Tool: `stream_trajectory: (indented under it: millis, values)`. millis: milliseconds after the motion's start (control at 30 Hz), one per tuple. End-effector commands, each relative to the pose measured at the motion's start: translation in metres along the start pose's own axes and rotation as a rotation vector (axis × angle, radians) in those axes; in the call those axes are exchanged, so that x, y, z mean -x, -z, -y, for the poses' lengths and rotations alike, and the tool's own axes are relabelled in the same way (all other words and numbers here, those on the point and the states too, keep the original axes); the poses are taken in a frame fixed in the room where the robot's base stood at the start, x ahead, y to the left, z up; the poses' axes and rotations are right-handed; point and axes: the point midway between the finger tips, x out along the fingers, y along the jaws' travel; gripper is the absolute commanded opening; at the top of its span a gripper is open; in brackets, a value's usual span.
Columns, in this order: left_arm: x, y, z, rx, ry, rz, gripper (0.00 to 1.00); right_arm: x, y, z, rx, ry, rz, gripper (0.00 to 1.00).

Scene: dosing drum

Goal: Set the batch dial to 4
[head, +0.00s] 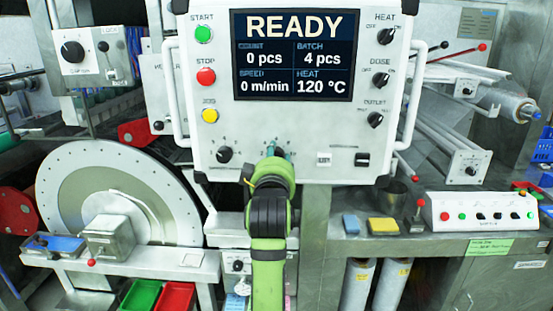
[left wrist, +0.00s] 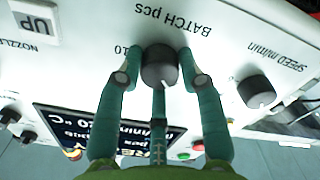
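The batch dial (left wrist: 159,67) is a dark round knob under the "BATCH pcs" lettering, which is upside down in the left wrist view. My left gripper (left wrist: 160,78) has its green fingers around the dial, one on each side and a third at its edge, seemingly touching it. In the head view my left gripper (head: 275,160) covers the dial at the panel's lower middle. The dial's pointer is not clear. The display (head: 295,55) reads READY, batch 4 pcs, 0 m/min and 120 °C. My right gripper is not in view.
The speed dial (left wrist: 256,92) is close beside the batch dial; it also shows in the head view (head: 224,154). A small white UP button (head: 324,159) and a black switch (head: 362,159) lie to the right. Start, stop and jog buttons line the panel's left side.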

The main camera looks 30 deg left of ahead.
Motion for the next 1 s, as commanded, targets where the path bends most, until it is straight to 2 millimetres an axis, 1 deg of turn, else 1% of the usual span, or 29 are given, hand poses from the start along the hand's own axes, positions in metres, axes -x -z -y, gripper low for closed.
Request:
stream_trajectory:
  millis: [33,67,333,467,567,833,1000]
  values:
    - [0.001,0.006,-0.003,0.001,-0.008,-0.015,0.58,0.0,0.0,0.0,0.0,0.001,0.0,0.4]
    - [0.001,0.006,-0.003,0.001,-0.007,-0.015,0.61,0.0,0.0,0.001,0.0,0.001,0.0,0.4]
    - [0.0,0.002,-0.001,0.0,-0.004,-0.006,0.61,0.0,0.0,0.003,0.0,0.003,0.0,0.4]
    - [0.0,0.006,-0.006,0.001,-0.005,-0.007,0.61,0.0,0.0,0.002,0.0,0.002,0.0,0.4]
    - [0.0,0.016,-0.015,0.003,-0.007,-0.009,0.61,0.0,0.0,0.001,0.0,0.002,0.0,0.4]
    - [0.0,0.054,-0.051,0.004,-0.007,-0.01,0.61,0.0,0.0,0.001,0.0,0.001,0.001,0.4]
    - [0.0,0.07,-0.066,0.002,-0.005,-0.009,0.61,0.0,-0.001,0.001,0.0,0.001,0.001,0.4]
